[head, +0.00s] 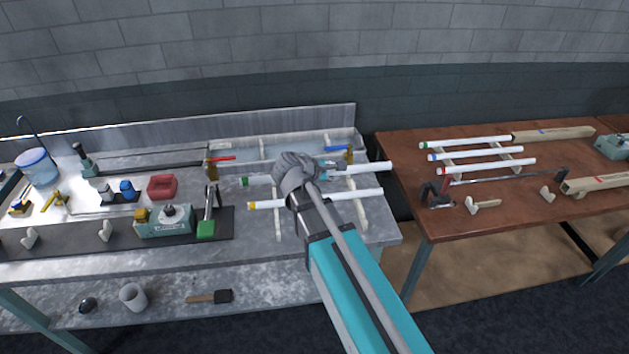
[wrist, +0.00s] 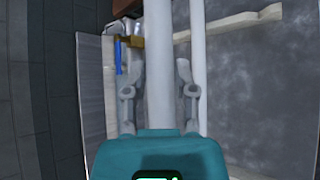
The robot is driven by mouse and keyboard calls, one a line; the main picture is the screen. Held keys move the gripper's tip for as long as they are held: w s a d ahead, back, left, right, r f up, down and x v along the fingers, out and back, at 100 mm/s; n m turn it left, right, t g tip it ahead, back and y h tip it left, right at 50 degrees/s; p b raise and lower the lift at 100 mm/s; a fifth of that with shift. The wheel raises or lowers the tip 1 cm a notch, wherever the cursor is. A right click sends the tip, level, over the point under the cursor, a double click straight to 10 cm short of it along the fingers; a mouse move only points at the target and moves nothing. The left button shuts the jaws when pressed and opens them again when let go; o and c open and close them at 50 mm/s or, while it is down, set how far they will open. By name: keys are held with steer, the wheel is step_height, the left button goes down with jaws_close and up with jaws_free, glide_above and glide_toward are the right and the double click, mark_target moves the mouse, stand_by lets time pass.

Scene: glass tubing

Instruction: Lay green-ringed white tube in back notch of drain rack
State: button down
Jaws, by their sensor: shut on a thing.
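The green-ringed white tube (head: 371,168) runs left to right across the back part of the drain rack on the grey bench. Its green end (head: 245,181) points left. My gripper (wrist: 156,72) is shut on its middle, one finger on each side in the wrist view. The drain rack's pale rails (head: 277,222) run front to back under the tubes. A yellow-ringed white tube (head: 348,196) lies across the rack in front of the held tube. My arm hides part of both tubes, and I cannot tell whether the held tube touches the notch.
A brass valve with a blue handle (wrist: 119,56) is close behind the rack, and a red-handled one (head: 220,159) stands to the left. A green-handled tool (head: 207,222) is left of the rack. The brown table (head: 470,222) at right holds several more tubes.

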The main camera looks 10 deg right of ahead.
steer(key=shift+d, duration=0.1)
steer(key=shift+w+a, duration=0.15)
steer(key=shift+a, duration=0.05)
steer(key=w+a+g+p, duration=0.1)
steer(key=w+a, duration=0.1)
steer(key=a, duration=0.7)
steer(key=shift+n, duration=0.3)
steer(key=shift+w+d, duration=0.15)
steer(key=w+d+f+b, duration=0.8)
steer(key=w+f+b, duration=0.1)
steer(key=w, duration=0.1)
steer(key=shift+d, duration=0.25)
